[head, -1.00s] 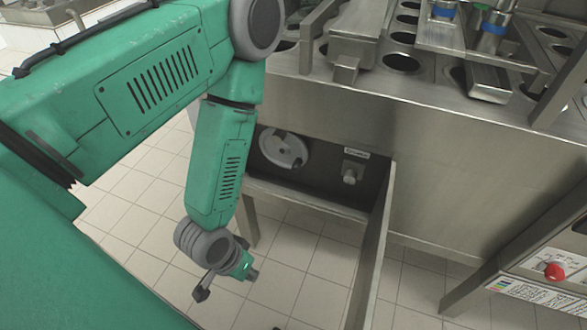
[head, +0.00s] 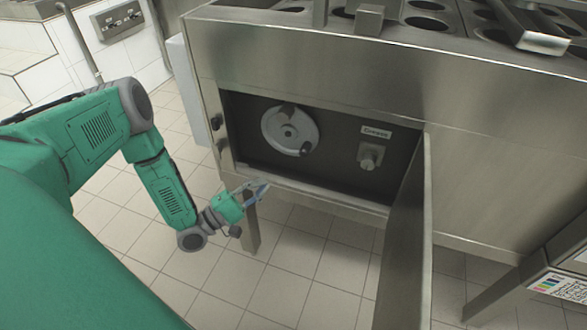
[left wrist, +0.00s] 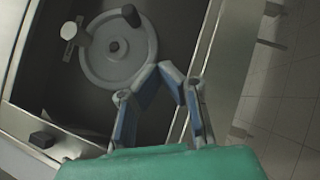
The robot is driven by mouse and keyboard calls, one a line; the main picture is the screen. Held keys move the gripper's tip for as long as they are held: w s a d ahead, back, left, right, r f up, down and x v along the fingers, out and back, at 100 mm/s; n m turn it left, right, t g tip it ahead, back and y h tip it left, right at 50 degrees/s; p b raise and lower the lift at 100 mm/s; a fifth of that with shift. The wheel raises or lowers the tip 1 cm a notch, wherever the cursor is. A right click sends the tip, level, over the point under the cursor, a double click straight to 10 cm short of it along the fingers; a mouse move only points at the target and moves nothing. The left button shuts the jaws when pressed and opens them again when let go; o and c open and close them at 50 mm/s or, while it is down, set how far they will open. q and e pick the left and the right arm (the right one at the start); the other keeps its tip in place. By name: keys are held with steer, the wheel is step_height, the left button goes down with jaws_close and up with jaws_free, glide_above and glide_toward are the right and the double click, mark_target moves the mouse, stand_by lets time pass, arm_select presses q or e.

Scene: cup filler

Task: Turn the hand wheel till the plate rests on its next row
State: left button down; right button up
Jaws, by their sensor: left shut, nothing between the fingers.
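The grey round hand wheel (head: 271,128) sits in an open recess in the front of the steel machine, with a dark hub and a dark handle (head: 307,148) at its lower right. My left gripper (head: 262,189) is below and left of the wheel, in front of the recess's lower edge, apart from the wheel. In the left wrist view the wheel (left wrist: 112,70) lies beyond the fingers (left wrist: 165,72), whose tips are together and hold nothing. The steel top with round holes (head: 427,23) shows only in part; I cannot tell which part is the plate. My right gripper is out of view.
A knob (head: 370,155) under a "Grease" label is right of the wheel. An open steel door (head: 408,250) juts toward me on the recess's right side. A machine leg (head: 249,225) stands below my left gripper. The tiled floor in front is clear.

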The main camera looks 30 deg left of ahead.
arm_select(q)
steer(key=s+a+t+h, duration=0.1)
steer(key=a, duration=0.2)
steer(key=b, duration=0.2)
glide_toward(294, 149)
steer(key=shift+n, duration=0.3)
steer(key=x, duration=0.6)
steer(key=shift+w+d+r, duration=0.1)
steer(key=shift+d+r, duration=0.3)
steer(key=shift+d, duration=0.2)
steer(key=shift+w+d+r, duration=0.1)
steer(key=shift+d+r, duration=0.3)
steer(key=shift+d, duration=0.2)
steer(key=shift+d+r, duration=0.25)
steer(key=shift+d, duration=0.2)
steer(key=shift+w+d+r, duration=0.15)
steer(key=shift+d+r, duration=0.2)
steer(key=shift+r, duration=0.05)
steer(key=shift+d, duration=0.1)
